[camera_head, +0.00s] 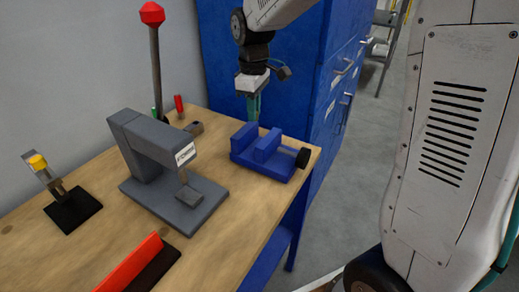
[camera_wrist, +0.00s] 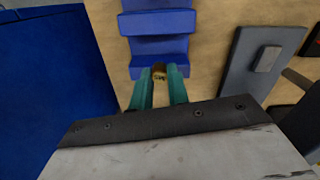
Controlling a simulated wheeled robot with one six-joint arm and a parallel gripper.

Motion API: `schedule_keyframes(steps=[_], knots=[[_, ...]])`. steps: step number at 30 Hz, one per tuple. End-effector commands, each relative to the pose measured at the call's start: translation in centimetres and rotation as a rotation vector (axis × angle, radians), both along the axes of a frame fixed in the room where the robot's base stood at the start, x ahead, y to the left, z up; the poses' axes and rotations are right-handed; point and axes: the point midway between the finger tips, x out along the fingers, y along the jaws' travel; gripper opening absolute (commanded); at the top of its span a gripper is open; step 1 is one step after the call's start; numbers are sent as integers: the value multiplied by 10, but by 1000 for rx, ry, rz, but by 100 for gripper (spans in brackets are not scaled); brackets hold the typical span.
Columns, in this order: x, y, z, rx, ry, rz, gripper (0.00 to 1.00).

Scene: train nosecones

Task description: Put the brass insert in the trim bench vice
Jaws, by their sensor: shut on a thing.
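My gripper (camera_wrist: 160,86) is shut on the brass insert (camera_wrist: 159,72), a small brass-coloured piece between the teal fingertips in the wrist view. In the head view my gripper (camera_head: 253,112) points down just behind the blue trim bench vice (camera_head: 270,157), above the far right part of the bench. The vice has two raised jaws with a gap between them and a black knob at its right. In the wrist view the vice (camera_wrist: 160,45) lies ahead of the fingertips. The insert is hidden in the head view.
A grey press (camera_head: 160,165) with a long red-knobbed lever behind it stands left of the vice on the wooden bench (camera_head: 230,240). A toggle clamp (camera_head: 70,205) and a red bar (camera_head: 133,265) are further left and front. A blue cabinet (camera_head: 290,70) stands close behind my gripper.

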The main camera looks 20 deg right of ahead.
Motion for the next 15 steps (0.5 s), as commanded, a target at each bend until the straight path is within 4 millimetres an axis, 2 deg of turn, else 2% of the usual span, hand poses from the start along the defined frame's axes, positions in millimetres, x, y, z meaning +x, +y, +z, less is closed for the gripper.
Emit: schedule_keyframes(steps=[4, 12, 15], knots=[[3, -1, -3, -1, 1, -93, 0], [3, -1, -51, 0, 3, -104, 0], [4, -1, -59, 0, 0, -104, 0]])
